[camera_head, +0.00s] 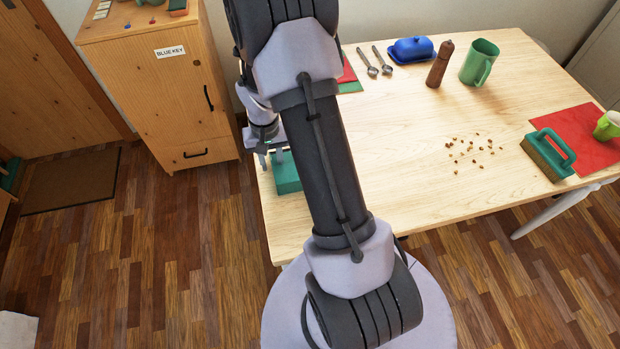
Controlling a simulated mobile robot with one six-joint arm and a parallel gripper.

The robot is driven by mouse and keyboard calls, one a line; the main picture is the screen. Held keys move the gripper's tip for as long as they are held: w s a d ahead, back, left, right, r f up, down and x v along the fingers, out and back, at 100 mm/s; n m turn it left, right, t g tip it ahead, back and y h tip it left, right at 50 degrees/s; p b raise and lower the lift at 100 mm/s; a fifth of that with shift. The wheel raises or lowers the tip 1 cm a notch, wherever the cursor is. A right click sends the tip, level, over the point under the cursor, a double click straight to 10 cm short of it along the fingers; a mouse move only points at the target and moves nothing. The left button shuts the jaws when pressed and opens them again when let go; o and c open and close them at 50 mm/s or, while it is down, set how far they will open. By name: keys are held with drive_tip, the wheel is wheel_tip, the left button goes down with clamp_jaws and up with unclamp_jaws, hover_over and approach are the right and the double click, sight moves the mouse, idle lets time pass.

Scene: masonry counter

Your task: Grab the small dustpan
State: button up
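A small teal dustpan (286,178) lies at the left edge of the wooden table, and my arm hides its right part. My gripper (271,159) is at the table's left edge, right at the far end of the dustpan. Its fingers point down. They are small in the view, and I cannot tell whether they touch the dustpan or have anything between them.
The table (400,200) holds scattered crumbs (472,150), a green-handled brush (549,154), a red mat (585,135), a green cup (608,125), a green pitcher (480,62), a pepper mill (440,64), a blue butter dish (411,50) and spoons (375,60). A wooden cabinet (165,100) stands left.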

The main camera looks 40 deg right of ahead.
drive_tip(key=shift+f, duration=0.5)
drive_tip(key=shift+r, duration=0.2)
drive_tip(key=shift+c, duration=0.7)
clamp_jaws()
